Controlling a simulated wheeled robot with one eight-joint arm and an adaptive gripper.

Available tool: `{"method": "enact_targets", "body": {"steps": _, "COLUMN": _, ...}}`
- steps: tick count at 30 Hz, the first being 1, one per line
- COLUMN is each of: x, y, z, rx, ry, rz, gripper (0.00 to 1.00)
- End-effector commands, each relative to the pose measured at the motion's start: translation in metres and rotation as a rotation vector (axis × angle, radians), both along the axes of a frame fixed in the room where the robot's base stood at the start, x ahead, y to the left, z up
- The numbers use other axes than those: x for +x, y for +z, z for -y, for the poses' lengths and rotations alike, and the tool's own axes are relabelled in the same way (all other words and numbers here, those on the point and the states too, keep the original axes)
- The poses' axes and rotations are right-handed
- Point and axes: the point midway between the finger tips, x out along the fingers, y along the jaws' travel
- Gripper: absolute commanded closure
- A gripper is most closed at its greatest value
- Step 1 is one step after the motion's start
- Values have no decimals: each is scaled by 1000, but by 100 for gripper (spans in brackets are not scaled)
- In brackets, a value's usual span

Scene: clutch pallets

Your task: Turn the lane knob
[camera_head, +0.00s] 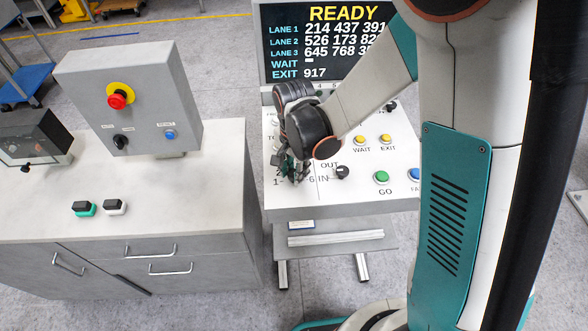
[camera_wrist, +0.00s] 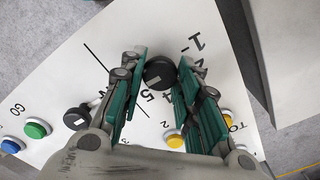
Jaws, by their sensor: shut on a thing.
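The black lane knob (camera_wrist: 159,72) sits between my gripper's green finger pads in the wrist view, on a white panel with printed numbers around it. My gripper (camera_wrist: 157,88) is shut on this knob. In the camera_head view my gripper (camera_head: 293,170) points down at the left part of the panel (camera_head: 400,200), and it hides the knob. The numbers "1" and "2" show near the knob. I cannot tell which number the knob points to.
A second black knob (camera_head: 342,172) marked IN and OUT is close by, right of my gripper. Yellow WAIT (camera_head: 359,139) and EXIT (camera_head: 386,139) buttons and a green GO button (camera_head: 382,177) are on the panel. The screen (camera_head: 320,45) behind reads READY. A grey cabinet (camera_head: 150,215) stands left.

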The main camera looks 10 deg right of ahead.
Motion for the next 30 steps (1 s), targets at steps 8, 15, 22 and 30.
{"method": "enact_targets", "body": {"steps": 8, "x": 0, "y": -1, "z": 0, "rx": 0, "ry": 62, "rz": 0, "gripper": 94}}
{"method": "enact_targets", "body": {"steps": 15, "x": 0, "y": -2, "z": 0, "rx": 1, "ry": 224, "rz": 1, "gripper": 94}}
{"method": "enact_targets", "body": {"steps": 22, "x": 0, "y": -2, "z": 0, "rx": 1, "ry": 440, "rz": 1, "gripper": 94}}
{"method": "enact_targets", "body": {"steps": 30, "x": 0, "y": -2, "z": 0, "rx": 1, "ry": 697, "rz": 1, "gripper": 94}}
